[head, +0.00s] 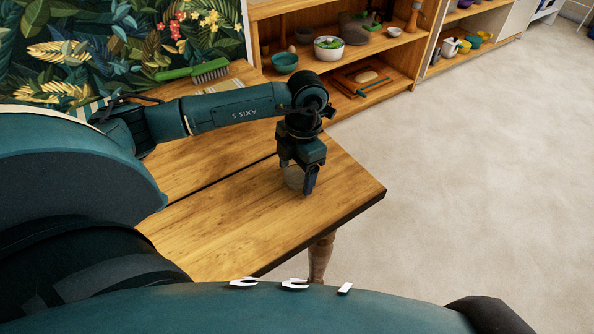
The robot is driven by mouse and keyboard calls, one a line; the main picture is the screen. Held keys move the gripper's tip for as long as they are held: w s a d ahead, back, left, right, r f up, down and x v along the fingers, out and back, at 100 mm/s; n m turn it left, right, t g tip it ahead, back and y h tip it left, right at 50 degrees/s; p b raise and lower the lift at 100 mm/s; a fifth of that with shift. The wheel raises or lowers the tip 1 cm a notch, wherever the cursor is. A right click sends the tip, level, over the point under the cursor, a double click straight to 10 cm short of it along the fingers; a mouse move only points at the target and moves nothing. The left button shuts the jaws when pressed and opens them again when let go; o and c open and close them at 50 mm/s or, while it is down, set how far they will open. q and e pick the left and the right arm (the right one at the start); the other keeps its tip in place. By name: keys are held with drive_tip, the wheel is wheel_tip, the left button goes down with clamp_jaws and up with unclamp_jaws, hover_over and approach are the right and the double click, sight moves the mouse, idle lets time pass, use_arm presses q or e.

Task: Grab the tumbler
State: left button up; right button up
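A pale, see-through tumbler (294,179) stands on the wooden table (225,225), near its right end. My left gripper (297,177) points straight down over it, with its dark fingers spread to either side of the tumbler. The tumbler's upper part is hidden by the gripper. I cannot tell whether the fingers touch the glass or stand a little apart from it. My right gripper is not in view.
A green brush (205,72) lies at the table's back. Behind is a wooden shelf (385,66) with a teal bowl (285,62), a white bowl (328,48) and a cutting board. The table's front part is clear, and open floor (470,170) lies right.

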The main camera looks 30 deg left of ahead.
use_arm(q)
drive_tip(key=c, duration=0.9)
drive_tip(key=shift+r, duration=0.15)
